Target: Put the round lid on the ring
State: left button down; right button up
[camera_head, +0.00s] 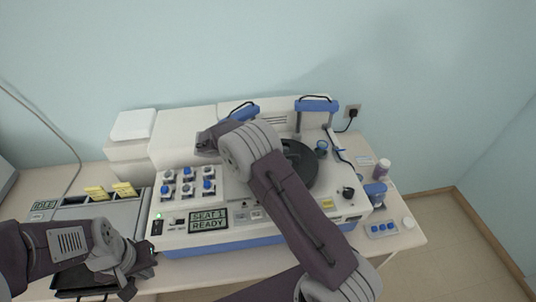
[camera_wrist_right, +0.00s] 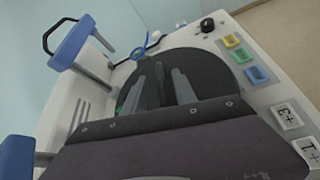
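A black round disc (camera_head: 300,165) sits in the top of the white machine, partly behind my right arm. In the right wrist view the black disc (camera_wrist_right: 205,75) lies beyond my right gripper (camera_wrist_right: 160,78). That gripper's two grey fingers stand apart, with a dark shape between them that I cannot make out. I cannot tell whether the disc is the lid or the ring's place. In the head view the right fingers are hidden by the arm. My left gripper (camera_head: 142,279) is at lower left, fingers apart and empty, near a black tray (camera_head: 75,284).
The white machine (camera_head: 270,226) fills the middle of the table. Blue-topped clamps (camera_head: 317,105) stand at its back and blue-capped knobs (camera_head: 208,185) at its left. Blue-capped jars (camera_head: 375,188) and a white round cap (camera_head: 408,222) stand at right. A grey unit (camera_head: 120,213) is at left.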

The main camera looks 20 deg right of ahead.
jog(key=b+v, duration=0.2)
jog(key=v, duration=0.7)
jog(key=shift+a+f, duration=0.1)
jog(key=shift+a, duration=0.05)
jog(key=shift+a+r, duration=0.35)
jog(key=shift+a, duration=0.05)
